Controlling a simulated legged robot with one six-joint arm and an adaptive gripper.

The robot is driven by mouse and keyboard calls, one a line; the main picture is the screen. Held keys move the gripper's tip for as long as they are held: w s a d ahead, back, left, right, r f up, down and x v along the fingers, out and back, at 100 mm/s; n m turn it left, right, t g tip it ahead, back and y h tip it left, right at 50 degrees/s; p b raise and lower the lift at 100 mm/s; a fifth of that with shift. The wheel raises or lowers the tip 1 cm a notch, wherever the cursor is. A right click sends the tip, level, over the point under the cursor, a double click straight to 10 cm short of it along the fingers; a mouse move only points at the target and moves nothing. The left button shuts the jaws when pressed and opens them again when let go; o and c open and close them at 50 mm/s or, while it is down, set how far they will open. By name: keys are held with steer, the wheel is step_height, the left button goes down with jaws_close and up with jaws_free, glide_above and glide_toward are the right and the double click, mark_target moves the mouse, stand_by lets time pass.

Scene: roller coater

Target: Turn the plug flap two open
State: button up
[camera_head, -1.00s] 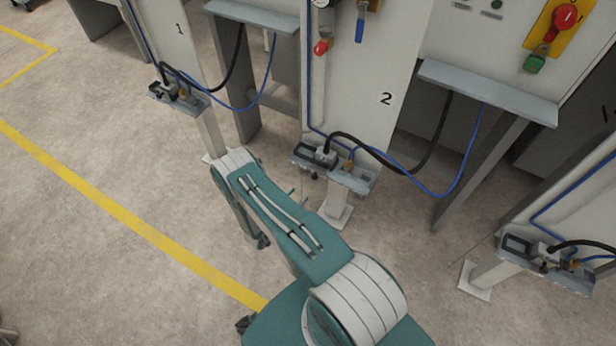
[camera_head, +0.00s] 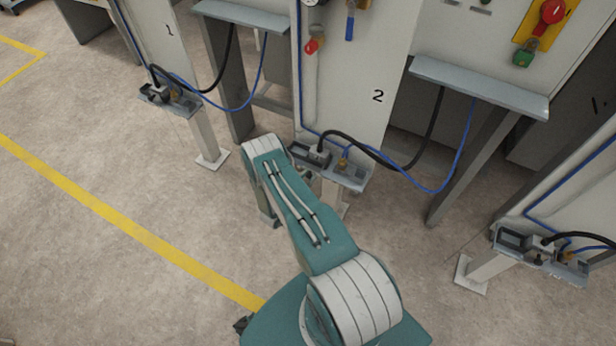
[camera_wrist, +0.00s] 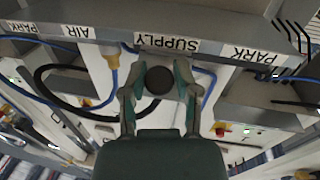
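Station 2 is a white panel (camera_head: 378,115) with a grey connection tray (camera_head: 350,178) low on its front. A dark plug on a black cable (camera_head: 365,150) sits at the tray's left, with a blue hose beside it. In the wrist view, my gripper (camera_wrist: 160,64) has its two green fingers apart, on either side of a dark round part (camera_wrist: 159,80). I cannot tell whether they touch it. This part lies below a grey edge with the "SUPPLY" label (camera_wrist: 168,43). I cannot make out the flap for certain. In the head view, my arm hides the gripper.
In the wrist view, a yellow-ended blue hose (camera_wrist: 112,58) and a black cable (camera_wrist: 50,95) run left of my gripper. Stations with similar trays stand left (camera_head: 170,98) and right (camera_head: 540,250). The floor left of my arm is clear.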

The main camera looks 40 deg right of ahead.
jaws_close()
steer(key=shift+f+h, duration=0.3)
steer(key=shift+h, duration=0.4)
steer(key=shift+w+f+m+t+h, duration=0.15)
steer(key=shift+f+t+h, duration=0.1)
steer(key=shift+h, duration=0.3)
steer(key=shift+s+f+m+t+h, duration=0.15)
steer(key=shift+t+h, duration=0.1)
steer(key=shift+h, duration=0.3)
steer(key=shift+w+r, duration=0.1)
steer(key=o, duration=0.8)
jaws_free()
